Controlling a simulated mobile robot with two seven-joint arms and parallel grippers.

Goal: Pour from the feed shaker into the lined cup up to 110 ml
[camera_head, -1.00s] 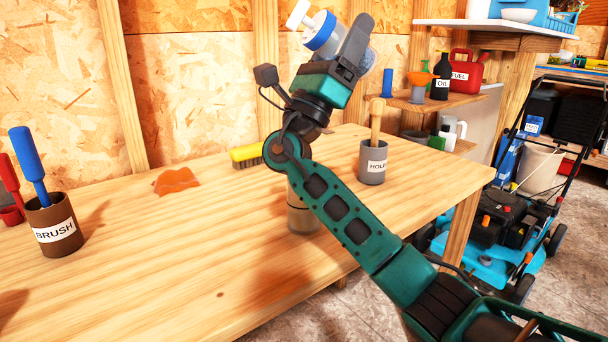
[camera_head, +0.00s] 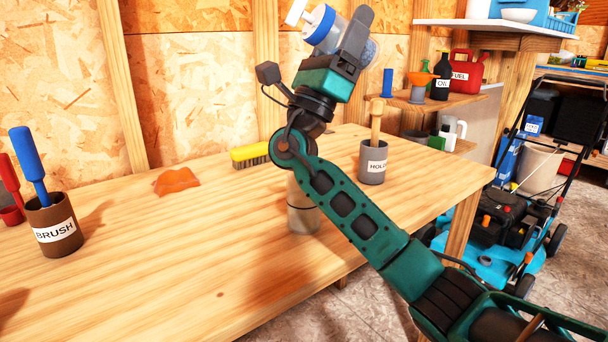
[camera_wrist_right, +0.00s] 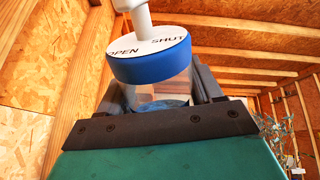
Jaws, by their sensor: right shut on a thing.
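The feed shaker (camera_head: 324,28) has a clear body with bluish contents, a blue-rimmed cap and a white spout. My right gripper (camera_head: 355,42) is shut on its body and holds it tilted, high above the table, spout toward the upper left. In the right wrist view the shaker's cap (camera_wrist_right: 150,55) reads OPEN and SHUT, between the gripper's fingers (camera_wrist_right: 160,95). A clear cup with a dark line, seemingly the lined cup (camera_head: 303,217), stands on the table, its upper part hidden behind my right arm. I see no contents in it clearly. My left gripper is not in view.
On the wooden table (camera_head: 200,270) stand the BRUSH holder (camera_head: 53,230) at left and the HOLD-labelled grey pot (camera_head: 373,165) at right. An orange piece (camera_head: 176,181) and a yellow brush (camera_head: 249,156) lie toward the back. The front left of the table is clear.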

